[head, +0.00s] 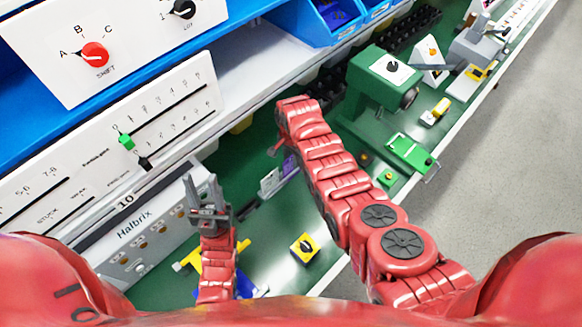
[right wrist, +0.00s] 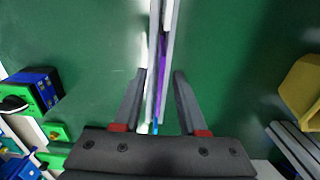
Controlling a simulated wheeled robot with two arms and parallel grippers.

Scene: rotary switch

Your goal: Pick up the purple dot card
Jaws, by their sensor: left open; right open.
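In the right wrist view my right gripper (right wrist: 155,95) is open, with one finger on each side of some thin upright cards seen edge-on. A purple strip (right wrist: 161,70) shows between two pale edges there; I cannot read any dots. The fingers appear apart from the cards. In the head view small pale cards (head: 270,182) stand on the green bench, left of my right arm. The right gripper itself is hidden there behind the arm. My left gripper (head: 207,195) is open and empty, left of the cards and in front of the Halbrix box.
The Halbrix box (head: 140,232) and slider panel (head: 110,145) stand left. A yellow block with a black knob (head: 305,248) sits near the bench edge. A green machine (head: 385,90) stands right of my right arm. A yellow object (right wrist: 301,88) lies right in the wrist view.

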